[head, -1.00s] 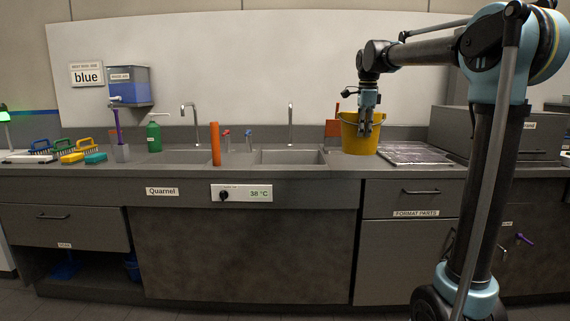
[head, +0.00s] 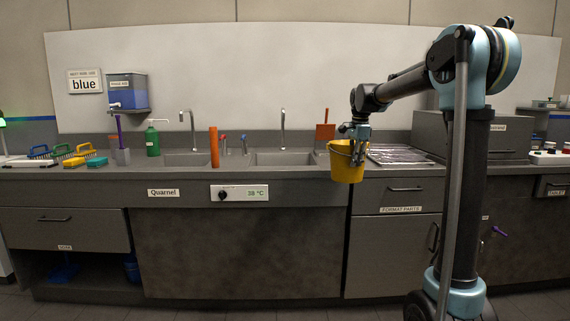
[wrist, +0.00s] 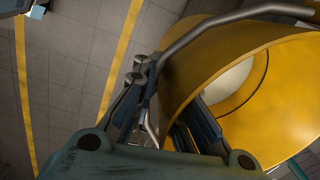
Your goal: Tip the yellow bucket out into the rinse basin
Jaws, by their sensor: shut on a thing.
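The yellow bucket (head: 346,165) hangs from my gripper (head: 357,150) in front of the counter's front edge, a little right of the right-hand basin. My gripper is shut on the bucket at its rim. In the wrist view the bucket (wrist: 290,75) fills the right side, with its metal handle beside my fingers (wrist: 165,110). A pale round area shows inside it; I cannot tell whether that is contents or the base. Two sunken basins lie in the counter, a left one (head: 187,160) and a right one (head: 283,159). Neither carries a readable rinse label.
An orange upright cylinder (head: 214,147) stands between the basins. Taps (head: 283,120) rise behind them. An orange scraper (head: 325,131) stands behind the bucket, and a metal drainer (head: 398,154) lies to the right. Brushes and a green bottle (head: 152,140) are at left.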

